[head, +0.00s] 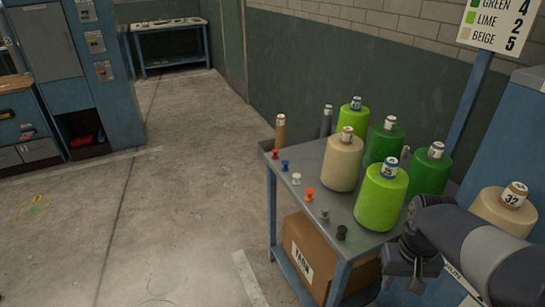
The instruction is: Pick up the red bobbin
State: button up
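The red bobbin (275,154) is a small spool-like piece at the far left corner of the grey table (318,158). It is first in a row along the table's left edge, before a blue bobbin (284,165), a white one (296,178), an orange one (309,195), a grey one (324,216) and a black one (341,233). It stands apart from the blue one. My gripper (408,270) is at the lower right, over the table's near end and well away from the red bobbin. Its fingers are too dark and unclear to read.
Tall yarn cones in lime (382,196), green (430,170) and beige (342,163) fill the table's right side. A brown tube (280,132) stands behind the red bobbin. A cardboard box (312,255) sits under the table. The floor (190,190) left of it is clear.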

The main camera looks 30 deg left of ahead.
aim_at(275, 156)
jog(key=j+z, duration=0.1)
jog(key=j, duration=1.05)
jog(key=k+j+z, duration=0.15)
jog(key=j, duration=1)
jog(key=i+j, duration=0.3)
jog(key=j, duration=0.15)
jog(key=i+j+z, duration=0.1)
jog(key=i+j, duration=0.55)
jog(key=j, duration=0.3)
jog(key=i+z, duration=0.1)
jog(key=i, duration=0.2)
